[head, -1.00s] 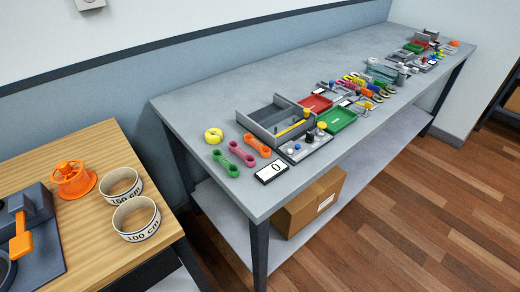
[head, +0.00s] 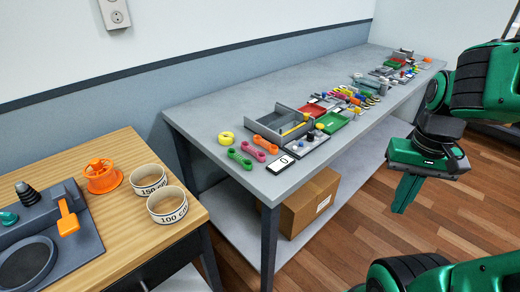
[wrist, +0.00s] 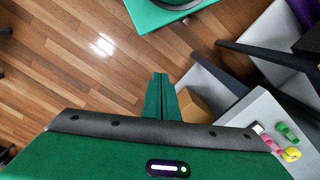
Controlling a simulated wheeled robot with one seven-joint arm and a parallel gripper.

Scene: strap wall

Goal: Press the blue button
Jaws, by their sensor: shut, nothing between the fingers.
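A grey panel with small knobs or buttons (head: 306,144) lies near the front edge of the long grey table (head: 215,112). A small bluish spot shows on it, but it is too small to tell surely as the blue button. My gripper (head: 402,207) is at the right, in front of the table and apart from it, fingers pointing down over the floor. Its green fingers are shut together and empty. In the wrist view the closed fingers (wrist: 160,76) point over the floor and a table corner; the panel cannot be made out there.
Beside the panel are a card reading 0 (head: 283,162), coloured links (head: 265,145), a yellow ring (head: 226,138), a grey tray (head: 270,131) and a green tray (head: 331,122). A cardboard box (head: 309,205) stands on the lower shelf. A wooden table (head: 130,205) is at left.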

